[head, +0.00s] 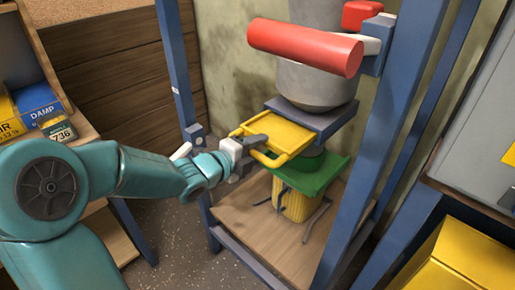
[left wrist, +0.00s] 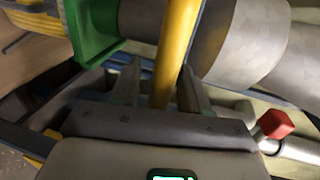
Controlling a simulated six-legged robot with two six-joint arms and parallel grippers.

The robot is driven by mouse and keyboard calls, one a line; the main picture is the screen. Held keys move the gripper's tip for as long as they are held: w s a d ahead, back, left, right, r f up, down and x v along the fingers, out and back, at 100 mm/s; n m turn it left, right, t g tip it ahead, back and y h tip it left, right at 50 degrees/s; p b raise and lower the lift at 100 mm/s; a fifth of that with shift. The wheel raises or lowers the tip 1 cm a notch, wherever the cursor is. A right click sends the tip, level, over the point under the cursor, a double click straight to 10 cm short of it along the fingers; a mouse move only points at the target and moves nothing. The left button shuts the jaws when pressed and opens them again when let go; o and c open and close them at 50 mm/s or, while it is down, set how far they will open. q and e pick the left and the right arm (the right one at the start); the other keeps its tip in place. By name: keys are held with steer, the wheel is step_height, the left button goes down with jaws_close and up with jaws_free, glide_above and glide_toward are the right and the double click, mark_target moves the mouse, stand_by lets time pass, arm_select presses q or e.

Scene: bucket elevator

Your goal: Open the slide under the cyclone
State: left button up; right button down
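The grey cyclone (head: 316,75) hangs in a blue frame. Under it the yellow slide (head: 280,133) sticks out to the left from below a dark plate (head: 312,117), with a looped handle at its outer end. My left gripper (head: 259,144) is at this handle. In the left wrist view the yellow handle bar (left wrist: 176,45) runs between the two fingers of my left gripper (left wrist: 160,80). The fingers stand apart, with a gap showing on the left side of the bar. My right gripper is in neither view.
A green plate (head: 325,172) lies just below the slide, above a yellow container (head: 292,203) on a wooden platform (head: 250,230). A thick red bar (head: 305,47) juts out near the cyclone. Blue posts (head: 378,150) flank the space.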

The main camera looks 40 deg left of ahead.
arm_select(q)
steer(key=v, duration=1.6)
steer(key=shift+s+p, duration=0.2)
steer(key=shift+p, duration=0.25)
steer(key=shift+a, duration=0.1)
